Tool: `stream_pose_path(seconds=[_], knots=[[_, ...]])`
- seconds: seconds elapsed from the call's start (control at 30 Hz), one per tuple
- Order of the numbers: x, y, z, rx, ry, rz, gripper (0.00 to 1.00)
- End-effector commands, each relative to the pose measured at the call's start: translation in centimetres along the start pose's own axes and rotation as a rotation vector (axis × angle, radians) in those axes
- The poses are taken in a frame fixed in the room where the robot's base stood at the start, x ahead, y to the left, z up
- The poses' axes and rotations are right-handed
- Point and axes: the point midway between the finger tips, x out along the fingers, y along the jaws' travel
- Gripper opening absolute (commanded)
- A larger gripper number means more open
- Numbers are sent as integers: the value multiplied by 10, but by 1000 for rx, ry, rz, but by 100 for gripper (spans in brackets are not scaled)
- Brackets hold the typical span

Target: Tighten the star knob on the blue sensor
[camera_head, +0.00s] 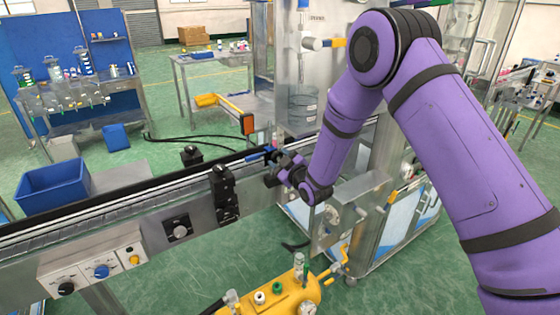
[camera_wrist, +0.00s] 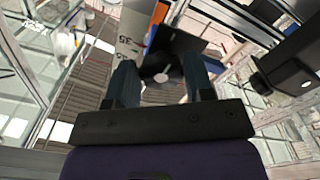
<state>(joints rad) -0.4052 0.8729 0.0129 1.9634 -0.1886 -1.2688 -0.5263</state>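The blue sensor (camera_head: 259,154) shows as a small blue piece at the conveyor's rear rail, just beyond my gripper (camera_head: 273,171), which partly hides it. In the wrist view the two fingers of my gripper (camera_wrist: 160,76) stand apart. A dark part with a small pale spot (camera_wrist: 161,77), probably the star knob, lies in the gap between them. A dark blue and black body, likely the sensor (camera_wrist: 184,45), shows just beyond it. I see no clear contact between the fingers and the knob. The knob cannot be made out in the head view.
A conveyor (camera_head: 110,207) runs across the middle. A black sensor block (camera_head: 223,194) stands on its near side, left of my gripper; another black device (camera_head: 191,156) stands on the far side. The steel machine (camera_head: 310,75) is close behind. A yellow tank (camera_head: 275,296) sits in front.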

Motion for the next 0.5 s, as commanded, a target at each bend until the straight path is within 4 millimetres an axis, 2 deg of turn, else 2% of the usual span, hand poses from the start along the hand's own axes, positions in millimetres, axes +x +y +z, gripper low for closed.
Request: stream_pose_path(seconds=[0.03, 0.07, 0.1, 0.37, 0.5], knots=[[0, 0, 0, 0, 0, 1, 60], [0, 0, 0, 0, 0, 0, 67], [0, 0, 0, -1, 0, 0, 70], [-1, 0, 0, -1, 0, 0, 70], [-11, 0, 0, -1, 0, 0, 70]])
